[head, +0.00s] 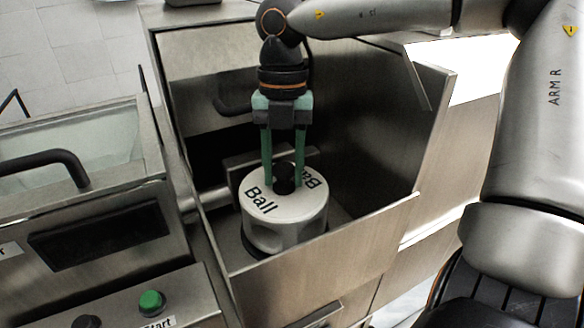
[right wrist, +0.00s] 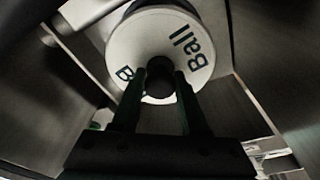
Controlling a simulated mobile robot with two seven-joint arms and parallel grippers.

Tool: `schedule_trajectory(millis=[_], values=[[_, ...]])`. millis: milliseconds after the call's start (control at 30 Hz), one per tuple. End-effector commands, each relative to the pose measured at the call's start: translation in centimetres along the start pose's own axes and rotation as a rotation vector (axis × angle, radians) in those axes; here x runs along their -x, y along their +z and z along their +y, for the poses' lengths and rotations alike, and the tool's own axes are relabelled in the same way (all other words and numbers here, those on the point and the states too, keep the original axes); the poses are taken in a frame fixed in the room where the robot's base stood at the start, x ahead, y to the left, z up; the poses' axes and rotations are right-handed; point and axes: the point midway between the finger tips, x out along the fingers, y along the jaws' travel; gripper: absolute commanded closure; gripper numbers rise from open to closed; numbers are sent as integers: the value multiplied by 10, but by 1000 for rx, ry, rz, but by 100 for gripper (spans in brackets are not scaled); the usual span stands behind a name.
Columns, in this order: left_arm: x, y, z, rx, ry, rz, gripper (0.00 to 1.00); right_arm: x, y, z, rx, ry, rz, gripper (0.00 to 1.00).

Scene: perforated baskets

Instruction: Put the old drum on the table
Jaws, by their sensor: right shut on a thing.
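A white drum (head: 285,215) with "Ball" printed twice on its top and a black knob in the middle sits inside an open metal drawer (head: 335,255). My right gripper (head: 285,183) reaches down into the drawer from above, its green fingers shut on the drum's black knob. The drum looks upright; I cannot tell whether it touches the drawer floor. In the right wrist view the drum (right wrist: 125,45) shows beyond the fingertips (right wrist: 163,78), which are on either side of the knob. My left gripper is not in view. No table is clearly seen.
The drawer's tall walls surround the drum and gripper closely. At left stands a metal machine with a glass lid, a black handle (head: 45,160) and a green Start button (head: 151,303). My right arm covers the right side.

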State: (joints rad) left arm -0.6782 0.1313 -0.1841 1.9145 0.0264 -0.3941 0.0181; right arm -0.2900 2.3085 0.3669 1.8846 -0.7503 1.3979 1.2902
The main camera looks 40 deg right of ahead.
Motion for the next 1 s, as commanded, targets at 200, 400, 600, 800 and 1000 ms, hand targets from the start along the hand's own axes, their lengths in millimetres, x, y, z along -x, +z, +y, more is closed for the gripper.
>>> schedule_trajectory(millis=[200,400,600,800,1000], values=[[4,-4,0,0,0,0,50,8,-1,1,1,3,-2,100],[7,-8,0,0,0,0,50,16,-2,1,1,3,-2,100],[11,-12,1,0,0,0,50,23,-3,1,1,3,-3,100],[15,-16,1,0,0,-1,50,30,-4,0,0,3,-3,100],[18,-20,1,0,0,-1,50,37,-5,0,0,3,-3,100]])
